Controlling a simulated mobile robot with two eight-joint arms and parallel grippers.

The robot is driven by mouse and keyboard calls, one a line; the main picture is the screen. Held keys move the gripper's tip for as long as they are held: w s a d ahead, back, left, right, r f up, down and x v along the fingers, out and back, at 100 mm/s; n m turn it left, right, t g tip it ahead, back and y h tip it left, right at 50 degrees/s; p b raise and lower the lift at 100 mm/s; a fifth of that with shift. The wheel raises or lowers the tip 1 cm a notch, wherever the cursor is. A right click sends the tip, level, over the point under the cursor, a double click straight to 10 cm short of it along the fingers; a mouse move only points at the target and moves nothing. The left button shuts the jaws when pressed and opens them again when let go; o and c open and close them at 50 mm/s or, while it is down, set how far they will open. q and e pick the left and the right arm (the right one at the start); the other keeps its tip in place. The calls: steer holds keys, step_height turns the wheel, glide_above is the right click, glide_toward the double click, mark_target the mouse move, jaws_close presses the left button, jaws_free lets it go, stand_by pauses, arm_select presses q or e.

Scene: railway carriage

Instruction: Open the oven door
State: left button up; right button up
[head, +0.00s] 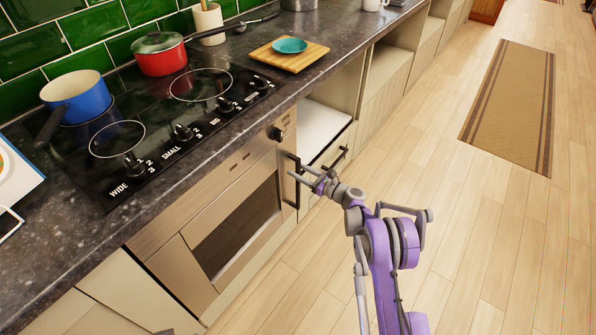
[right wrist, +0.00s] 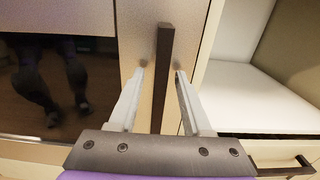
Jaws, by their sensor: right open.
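The oven door (head: 204,228) is a beige-metal front with a dark glass window, below the hob. It looks shut. Its dark vertical bar handle (head: 298,186) is at the door's right side. My right gripper (head: 301,175) is at the handle, coming from the right. In the right wrist view the handle (right wrist: 163,60) stands upright between the two open fingers (right wrist: 160,74), one on each side, with gaps showing. Whether the fingertips reach past the bar in depth is hard to tell. The dark window (right wrist: 50,85) shows at left. My left gripper is out of view.
Right of the oven is an open white compartment (head: 325,125) with a dark-handled drawer below. The counter (head: 225,130) above holds a blue pan (head: 77,97), a red pot (head: 160,55) and a wooden board (head: 275,58). The wooden floor (head: 430,150) is clear, with a brown rug (head: 512,105).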

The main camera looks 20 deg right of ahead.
steer(key=shift+w+a, duration=0.1)
steer(key=shift+w, duration=0.05)
jaws_close()
stand_by(1.4)
